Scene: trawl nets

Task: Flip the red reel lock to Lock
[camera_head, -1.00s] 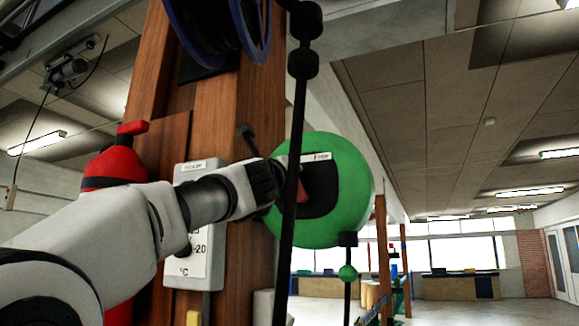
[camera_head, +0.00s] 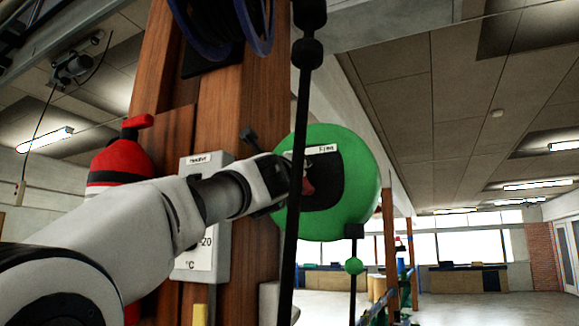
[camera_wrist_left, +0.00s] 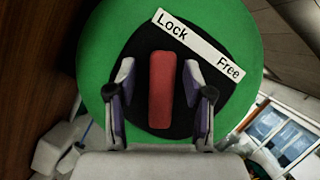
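The red reel lock (camera_wrist_left: 161,90) is a short red lever on a black round plate (camera_wrist_left: 215,118) on the front of a green reel (camera_wrist_left: 103,38). In the left wrist view it stands upright, its upper end close below the word Lock on the white label (camera_wrist_left: 199,46); Free is at the label's right end. My left gripper (camera_wrist_left: 163,100) is open, one finger on each side of the lever with gaps showing. In the head view the lever (camera_head: 309,180) is partly hidden by my gripper (camera_head: 284,180) and a black rod. My right gripper is out of view.
The reel (camera_head: 364,190) is beside a wooden post (camera_head: 255,90). A black vertical rod (camera_head: 297,130) crosses in front. A grey thermostat box (camera_head: 205,245) and a red extinguisher (camera_head: 118,160) are at the left. A green ball (camera_head: 354,265) hangs below the reel.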

